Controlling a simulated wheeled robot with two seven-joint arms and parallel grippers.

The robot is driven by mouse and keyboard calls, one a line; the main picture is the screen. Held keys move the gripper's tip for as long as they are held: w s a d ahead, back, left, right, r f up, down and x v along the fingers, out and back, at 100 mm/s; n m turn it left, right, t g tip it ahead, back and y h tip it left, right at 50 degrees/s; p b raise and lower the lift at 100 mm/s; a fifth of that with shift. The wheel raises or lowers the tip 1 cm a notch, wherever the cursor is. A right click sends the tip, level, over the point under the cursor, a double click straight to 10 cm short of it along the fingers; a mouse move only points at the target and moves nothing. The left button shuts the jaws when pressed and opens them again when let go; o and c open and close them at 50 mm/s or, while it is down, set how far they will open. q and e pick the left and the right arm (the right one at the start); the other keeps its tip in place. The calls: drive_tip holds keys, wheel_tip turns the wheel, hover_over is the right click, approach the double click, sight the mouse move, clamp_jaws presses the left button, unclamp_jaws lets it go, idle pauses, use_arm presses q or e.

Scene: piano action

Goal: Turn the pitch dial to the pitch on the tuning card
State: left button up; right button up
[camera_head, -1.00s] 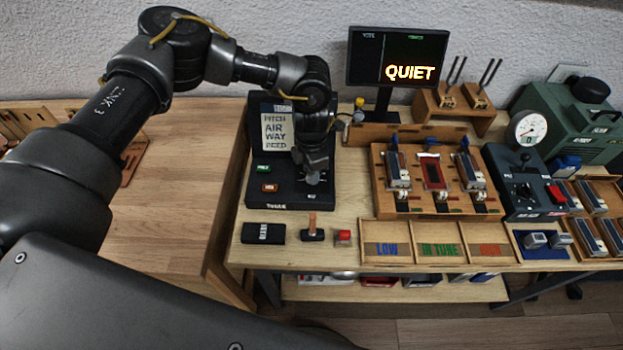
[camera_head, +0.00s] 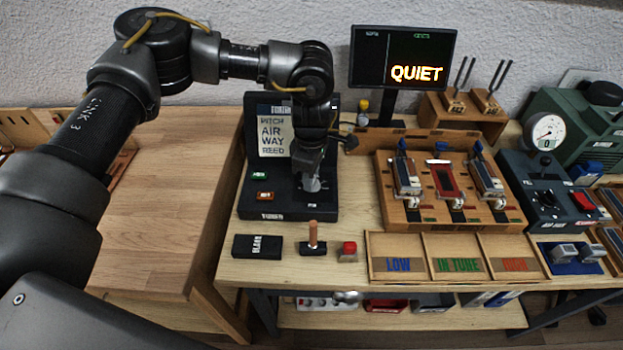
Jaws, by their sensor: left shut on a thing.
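My left gripper (camera_head: 309,178) points down at the right side of the black tuner box (camera_head: 262,208). It is shut on the pitch dial (camera_head: 311,185), of which only a grey part shows below the fingers; its pointer and marks cannot be read. The tuning card (camera_head: 274,131) stands at the back of the tuner, with several lines of dark print: "PITCH", "AIR", "WAY", "REED". No pitch value is readable on it. A green button (camera_head: 259,175) and an orange button (camera_head: 265,196) are on the tuner's left. My right gripper is not in view.
A monitor (camera_head: 402,57) reads "QUIET". Right of the tuner are a wooden reed rack (camera_head: 400,212) and trays marked LOW (camera_head: 396,277), IN TUNE and HIGH. A black block (camera_head: 257,247), a wooden-handled tool (camera_head: 313,238) and a red-topped piece (camera_head: 348,251) lie in front.

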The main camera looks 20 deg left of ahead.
use_arm(q)
drive_tip(key=shift+m, duration=0.3)
drive_tip(key=o, duration=1)
drive_tip(key=shift+c, duration=0.2)
wheel_tip(320, 180, up, 11)
drive_tip(key=b, duration=0.1)
drive_tip(key=shift+b, duration=0.4)
